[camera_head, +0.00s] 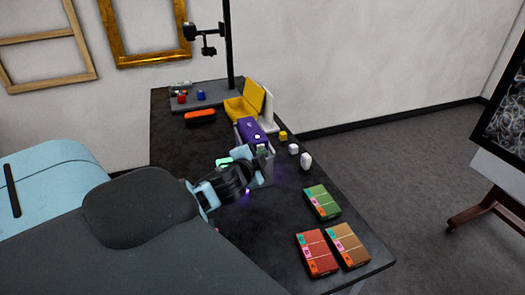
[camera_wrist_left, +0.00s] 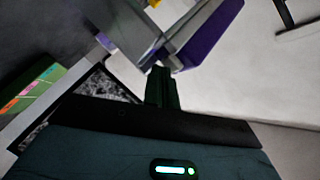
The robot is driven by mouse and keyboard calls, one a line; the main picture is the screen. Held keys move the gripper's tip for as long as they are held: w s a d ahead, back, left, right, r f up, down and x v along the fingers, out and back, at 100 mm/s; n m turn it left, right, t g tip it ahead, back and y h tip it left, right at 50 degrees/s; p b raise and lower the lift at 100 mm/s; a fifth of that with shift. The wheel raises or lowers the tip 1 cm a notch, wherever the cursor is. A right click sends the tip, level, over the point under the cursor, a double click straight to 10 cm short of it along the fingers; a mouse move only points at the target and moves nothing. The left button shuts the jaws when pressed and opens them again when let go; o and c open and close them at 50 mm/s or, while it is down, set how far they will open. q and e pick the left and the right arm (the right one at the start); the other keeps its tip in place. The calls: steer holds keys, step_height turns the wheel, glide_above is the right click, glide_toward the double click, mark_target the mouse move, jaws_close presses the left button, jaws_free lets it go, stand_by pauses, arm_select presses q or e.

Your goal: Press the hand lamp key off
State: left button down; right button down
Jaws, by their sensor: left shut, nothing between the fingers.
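I cannot tell for sure which thing is the hand lamp. A purple block (camera_head: 249,131) with a small bright white spot stands in a grey holder (camera_head: 266,170) on the dark table. It also shows at the top of the left wrist view (camera_wrist_left: 212,30). An orange, rounded, long thing (camera_head: 200,116) lies farther back on the table. My left gripper (camera_head: 262,154) is shut and empty, right at the near side of the purple block and holder; I cannot tell whether it touches. Its dark fingers also show in the left wrist view (camera_wrist_left: 161,85). The key cannot be made out.
A yellow open box (camera_head: 240,108) stands behind the holder. Small yellow and white pieces (camera_head: 293,149) lie to its right. Green (camera_head: 322,202), red (camera_head: 317,253) and brown (camera_head: 347,245) boxes lie near the front right. A black stand (camera_head: 229,50) rises at the back.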

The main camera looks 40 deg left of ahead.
stand_by(0.4)
arm_select(q)
steer(key=shift+s+d, duration=0.3)
steer(key=shift+d, duration=0.25)
steer(key=shift+d, duration=0.1)
steer(key=s+d, duration=0.2)
steer(key=d, duration=0.3)
steer(key=shift+s, duration=0.4)
stand_by(0.5)
